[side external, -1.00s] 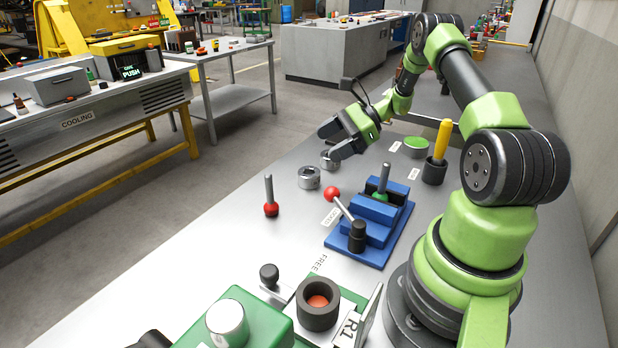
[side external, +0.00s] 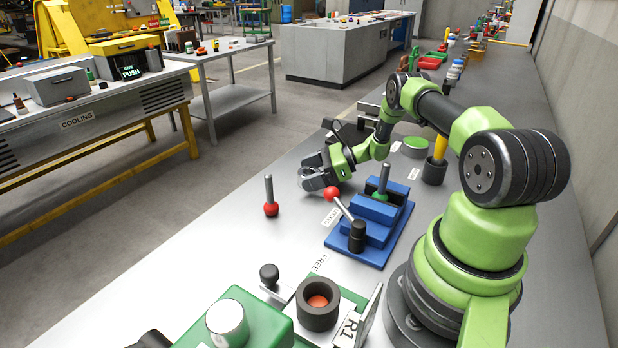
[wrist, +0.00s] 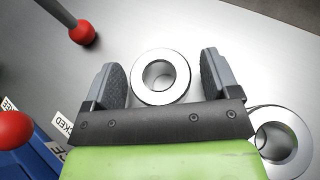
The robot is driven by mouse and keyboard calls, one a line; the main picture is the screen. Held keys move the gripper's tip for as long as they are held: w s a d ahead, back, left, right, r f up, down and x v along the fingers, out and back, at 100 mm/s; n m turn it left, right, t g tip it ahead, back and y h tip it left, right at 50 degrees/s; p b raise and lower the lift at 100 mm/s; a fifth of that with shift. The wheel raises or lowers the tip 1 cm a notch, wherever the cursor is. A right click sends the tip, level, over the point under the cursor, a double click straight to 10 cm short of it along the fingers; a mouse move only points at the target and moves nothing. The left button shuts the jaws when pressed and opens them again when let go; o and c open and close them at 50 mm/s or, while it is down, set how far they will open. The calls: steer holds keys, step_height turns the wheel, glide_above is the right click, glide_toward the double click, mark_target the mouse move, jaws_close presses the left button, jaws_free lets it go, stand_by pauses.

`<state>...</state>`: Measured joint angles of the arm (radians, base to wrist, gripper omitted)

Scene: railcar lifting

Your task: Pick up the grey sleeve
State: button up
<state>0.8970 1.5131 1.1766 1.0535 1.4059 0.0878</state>
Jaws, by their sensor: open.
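A grey sleeve (wrist: 137,80), a short metal ring with a round hole, stands on the bench in the wrist view. My gripper (wrist: 160,62) is open, with one finger on each side of this sleeve and a gap on both sides. A second grey metal ring (wrist: 302,142) stands to the lower right, outside the right finger and partly hidden by my gripper. In the side view my gripper (side external: 312,176) is low over the bench and largely hides both rings. I cannot tell its exact height.
A red-knobbed pin (side external: 270,208) stands left of my gripper. A blue fixture (side external: 372,225) with a red-ball lever (side external: 332,194) is close on the right. A black holder with a yellow handle (side external: 435,172) is behind. Bare bench lies in front.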

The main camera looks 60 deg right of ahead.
steer(key=shift+w+a+f, duration=0.15)
steer(key=shift+w+a, duration=0.15)
steer(key=shift+w, duration=0.1)
steer(key=shift+c, duration=0.2)
steer(key=c, duration=1.1)
steer(key=shift+c, duration=0.2)
